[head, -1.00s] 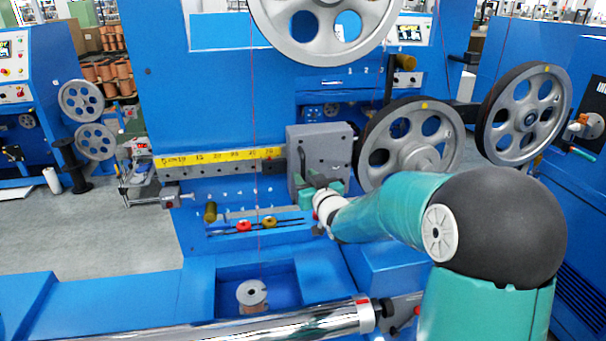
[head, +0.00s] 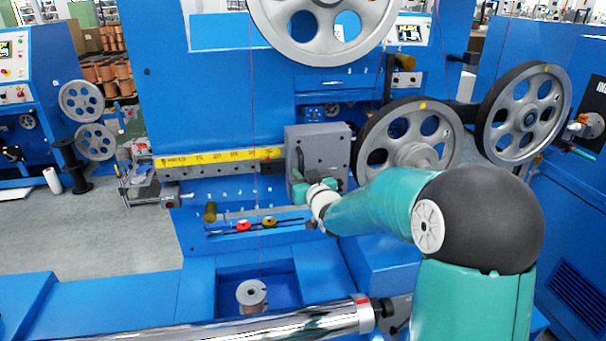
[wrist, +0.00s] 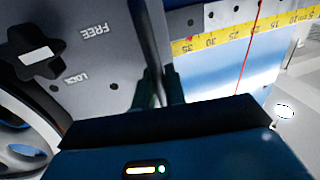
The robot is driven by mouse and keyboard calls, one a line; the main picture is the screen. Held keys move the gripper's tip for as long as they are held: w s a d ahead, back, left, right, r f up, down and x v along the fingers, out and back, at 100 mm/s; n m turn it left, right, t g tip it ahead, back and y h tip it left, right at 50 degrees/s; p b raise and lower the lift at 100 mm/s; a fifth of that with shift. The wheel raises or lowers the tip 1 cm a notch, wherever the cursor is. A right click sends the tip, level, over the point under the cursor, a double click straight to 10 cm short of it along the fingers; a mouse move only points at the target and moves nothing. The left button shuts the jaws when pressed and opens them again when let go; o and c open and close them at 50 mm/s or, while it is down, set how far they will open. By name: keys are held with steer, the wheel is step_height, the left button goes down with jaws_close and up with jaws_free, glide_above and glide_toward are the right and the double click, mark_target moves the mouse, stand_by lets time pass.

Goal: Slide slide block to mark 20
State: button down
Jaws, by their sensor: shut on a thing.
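The slide block (head: 335,150) is a grey block at the right end of the yellow scale (head: 215,158) in the head view. In the wrist view the slide block (wrist: 85,50) shows a black knob (wrist: 35,55) with FREE and LOCK marks. The scale (wrist: 225,38) appears upside down there; the block's edge lies beyond its 35 mark, at the high-number end. My gripper (head: 304,180) is at the block's front left side. In the wrist view my gripper (wrist: 160,88) is shut on a dark upright bar at the block; the exact contact is dark.
A large grey wheel (head: 405,110) stands close right of the block. A thin red wire (head: 253,100) runs down in front of the scale. Red (head: 243,225) and yellow knobs sit below the rail. A shiny roller (head: 270,328) crosses the front.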

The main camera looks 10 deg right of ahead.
steer(key=a, duration=1.4)
steer(key=shift+a, duration=0.3)
steer(key=c, duration=1.6)
jaws_free()
steer(key=shift+o, duration=0.2)
steer(key=shift+s, duration=0.1)
steer(key=s+d, duration=0.2)
steer(key=s, duration=1.1)
steer(key=shift+s+d, duration=0.2)
steer(key=shift+d, duration=0.15)
